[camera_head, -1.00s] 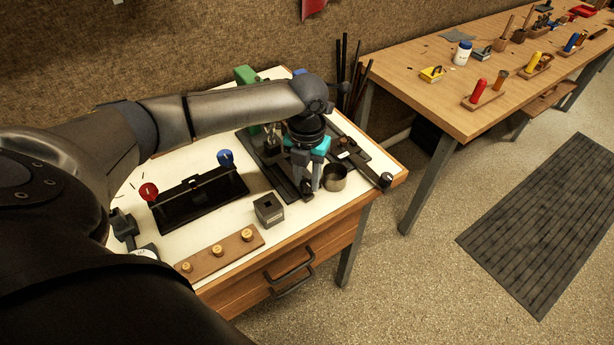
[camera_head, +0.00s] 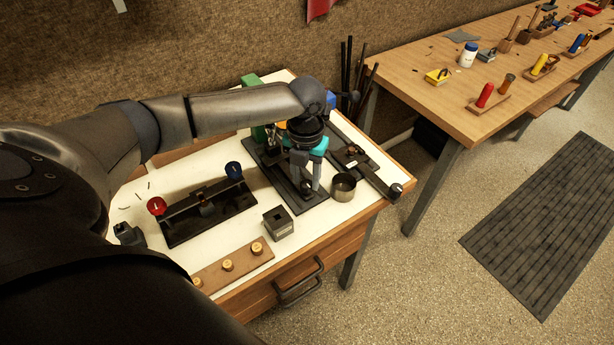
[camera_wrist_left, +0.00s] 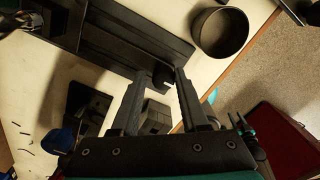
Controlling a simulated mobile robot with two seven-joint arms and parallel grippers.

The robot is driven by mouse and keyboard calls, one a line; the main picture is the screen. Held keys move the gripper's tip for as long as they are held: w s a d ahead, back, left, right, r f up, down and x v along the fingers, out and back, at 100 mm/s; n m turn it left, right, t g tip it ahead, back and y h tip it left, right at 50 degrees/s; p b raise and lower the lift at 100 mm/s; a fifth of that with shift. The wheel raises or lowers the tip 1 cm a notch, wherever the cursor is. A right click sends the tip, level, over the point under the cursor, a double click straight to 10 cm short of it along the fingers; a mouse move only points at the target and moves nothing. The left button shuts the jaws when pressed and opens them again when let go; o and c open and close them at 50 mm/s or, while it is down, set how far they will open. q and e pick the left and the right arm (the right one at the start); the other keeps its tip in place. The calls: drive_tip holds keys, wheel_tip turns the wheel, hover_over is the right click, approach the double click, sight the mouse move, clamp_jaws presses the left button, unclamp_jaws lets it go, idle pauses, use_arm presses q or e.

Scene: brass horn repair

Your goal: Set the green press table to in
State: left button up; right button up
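The green press (camera_head: 258,133) stands at the back of the small white-topped bench, partly hidden behind my left arm. Its dark flat base (camera_head: 262,168) runs toward the bench's front edge. My left gripper (camera_head: 306,189) points down at the front part of the press. In the left wrist view its two fingers (camera_wrist_left: 164,78) are apart, with a dark rounded knob (camera_wrist_left: 162,76) at the end of a dark bar between their tips. I cannot tell whether the fingers touch the knob. The press table itself is hard to make out under the gripper. My right gripper is not in view.
A metal cup (camera_head: 343,187) stands close right of the gripper. A grey block (camera_head: 278,223) stands in front. A black fixture (camera_head: 210,213) with red and blue knobs is to the left. A dark bar tool (camera_head: 372,172) lies at the right, near the edge.

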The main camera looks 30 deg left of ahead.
use_arm(q)
drive_tip(key=shift+o, duration=1.4)
drive_tip(key=shift+a, duration=0.15)
drive_tip(key=shift+o, duration=0.3)
drive_tip(key=shift+r, duration=0.1)
wheel_tip(320, 180, up, 15)
drive_tip(key=p, duration=0.1)
drive_tip(key=shift+p, duration=0.4)
